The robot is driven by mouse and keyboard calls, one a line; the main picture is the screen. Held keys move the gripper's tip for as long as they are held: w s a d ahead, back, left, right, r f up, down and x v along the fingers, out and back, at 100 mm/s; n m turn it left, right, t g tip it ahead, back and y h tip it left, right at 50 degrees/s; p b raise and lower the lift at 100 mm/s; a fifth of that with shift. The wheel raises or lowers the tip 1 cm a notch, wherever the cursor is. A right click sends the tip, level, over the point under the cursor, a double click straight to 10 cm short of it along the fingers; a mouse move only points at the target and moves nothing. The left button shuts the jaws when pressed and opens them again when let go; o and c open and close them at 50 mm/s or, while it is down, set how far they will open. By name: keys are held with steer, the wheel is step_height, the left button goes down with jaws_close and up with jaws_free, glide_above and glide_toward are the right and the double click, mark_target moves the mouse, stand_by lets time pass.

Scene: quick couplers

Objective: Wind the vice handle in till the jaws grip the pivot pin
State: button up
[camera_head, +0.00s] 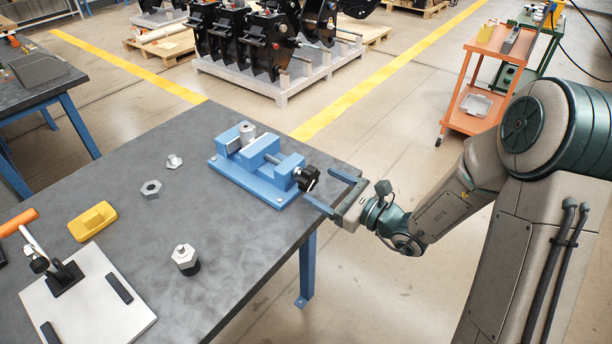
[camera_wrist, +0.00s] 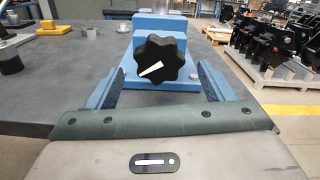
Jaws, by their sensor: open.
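The blue vice (camera_head: 262,165) sits near the right edge of the dark table. The metal pivot pin (camera_head: 246,130) stands upright between its jaws at the far left end; I cannot tell whether both jaws touch it. The black lobed vice handle (camera_head: 307,178) is at the near right end, with a white pointer line on it in the wrist view (camera_wrist: 160,62). My gripper (camera_head: 332,193) is open, its two fingers pointing at the handle. In the wrist view the fingers (camera_wrist: 160,85) lie to the left and right of the handle and apart from it.
On the table (camera_head: 225,235) are a hex nut (camera_head: 151,188), a small flanged part (camera_head: 174,161), a bolt-like part (camera_head: 185,259), a yellow block (camera_head: 92,221) and a plate with a toggle clamp (camera_head: 88,300). An orange cart (camera_head: 490,80) stands at the back right.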

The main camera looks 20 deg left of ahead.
mark_target(314, 181)
steer(key=x, duration=0.5)
steer(key=shift+w+a, duration=0.15)
steer(key=shift+a, duration=0.15)
